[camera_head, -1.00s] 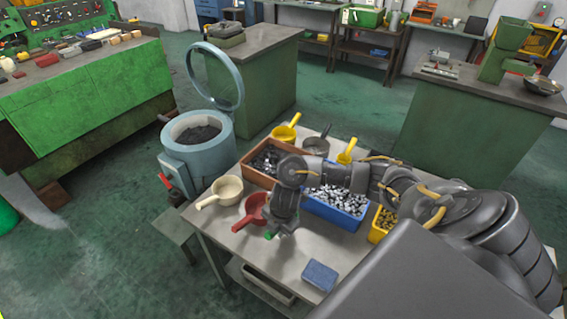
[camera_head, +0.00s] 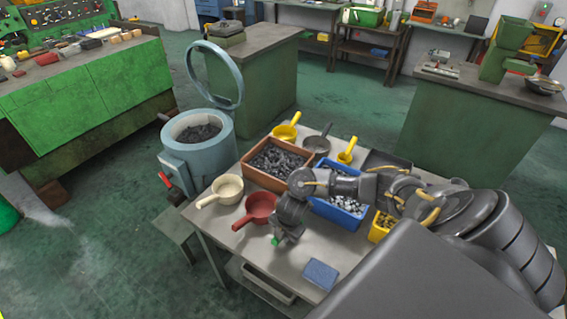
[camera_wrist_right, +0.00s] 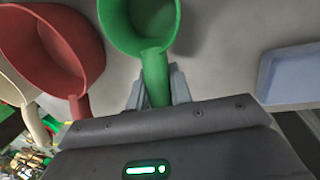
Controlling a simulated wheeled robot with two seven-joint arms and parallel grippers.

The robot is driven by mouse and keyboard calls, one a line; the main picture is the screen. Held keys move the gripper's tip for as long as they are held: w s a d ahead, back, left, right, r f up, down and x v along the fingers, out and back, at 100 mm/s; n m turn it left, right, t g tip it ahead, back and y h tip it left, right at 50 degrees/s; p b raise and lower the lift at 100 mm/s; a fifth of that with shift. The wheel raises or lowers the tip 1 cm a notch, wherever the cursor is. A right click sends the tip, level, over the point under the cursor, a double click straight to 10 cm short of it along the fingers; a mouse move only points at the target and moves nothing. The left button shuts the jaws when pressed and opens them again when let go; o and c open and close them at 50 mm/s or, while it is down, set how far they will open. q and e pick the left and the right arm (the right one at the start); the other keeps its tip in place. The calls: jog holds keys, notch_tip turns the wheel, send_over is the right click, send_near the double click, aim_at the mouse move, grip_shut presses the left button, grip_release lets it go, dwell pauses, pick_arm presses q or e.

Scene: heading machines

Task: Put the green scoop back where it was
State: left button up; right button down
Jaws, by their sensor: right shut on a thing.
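The green scoop (camera_wrist_right: 140,22) shows in the right wrist view, its bowl at the top edge and its handle between the fingers. My right gripper (camera_wrist_right: 157,90) is shut on that handle. In the head view my right gripper (camera_head: 284,240) is low at the table's front part, right of the red scoop. Only a small green bit of the scoop (camera_head: 275,241) shows there; the rest is hidden by the gripper. Whether the scoop touches the table is unclear. My left gripper is not in view.
A red scoop (camera_head: 257,209) and a cream scoop (camera_head: 221,190) lie to the left on the table (camera_head: 262,259). A blue block (camera_head: 320,275) lies at the front right. A brown bin (camera_head: 249,171) and blue bin (camera_head: 337,214) of parts stand behind. Bare tabletop lies around the gripper.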

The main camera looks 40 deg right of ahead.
jog(key=c, duration=1.3)
grip_release()
jog(key=shift+o, duration=0.2)
notch_tip(320, 180, up, 12)
jog(key=s+p, duration=0.2)
jog(key=p, duration=0.1)
jog(key=shift+s+p, duration=0.15)
jog(key=shift+p, duration=0.25)
